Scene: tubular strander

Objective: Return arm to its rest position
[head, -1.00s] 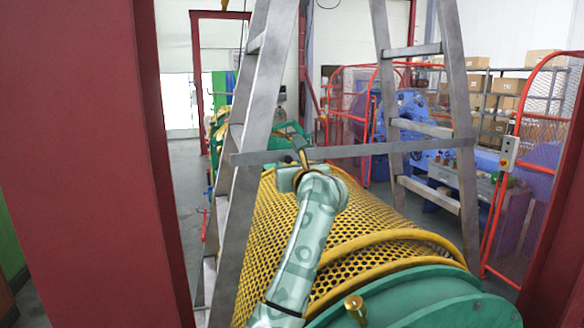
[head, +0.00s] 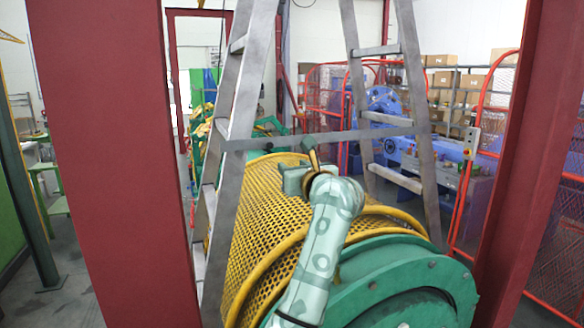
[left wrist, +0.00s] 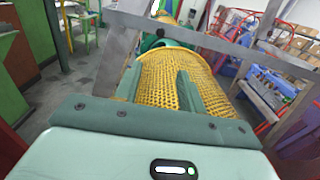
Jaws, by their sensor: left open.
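My left arm rises from the bottom of the head view, and its gripper (head: 304,163) is in front of the yellow perforated drum guard (head: 265,215). In the left wrist view the gripper (left wrist: 158,78) has its two green fingers spread apart, with nothing between them. The yellow mesh (left wrist: 160,88) shows beyond the fingers. A grey ladder (head: 235,90) with crossbar stands astride the drum. In the head view the gripper appears just below the crossbar (head: 330,139); I cannot tell whether they touch. My right gripper is not in view.
Dark red posts stand at left (head: 105,150) and right (head: 515,150). The drum's green end (head: 440,270) lies close at lower right. Red mesh fencing (head: 480,130) and a blue machine (head: 385,105) are beyond. Bare floor shows at left (head: 75,275).

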